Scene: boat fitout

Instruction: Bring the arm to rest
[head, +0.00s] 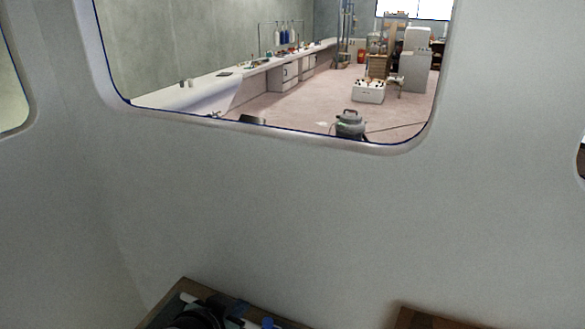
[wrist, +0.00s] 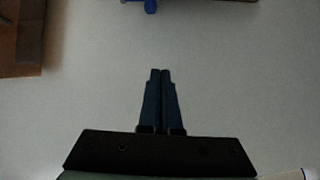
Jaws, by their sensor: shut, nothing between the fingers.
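My gripper (wrist: 160,74) shows in the wrist view, with its two dark fingers together and nothing between them. A plain pale surface lies behind the fingers, and they appear clear of any object. In the head view, a dark rounded shape at the bottom edge may be part of my arm; my gripper cannot be made out there.
A pale wall (head: 270,210) with a window opening fills most of the head view. Brown wooden edges (head: 432,318) show at the bottom. In the wrist view, a brown wooden piece (wrist: 20,45) is at top left and a blue object (wrist: 150,6) at the top edge.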

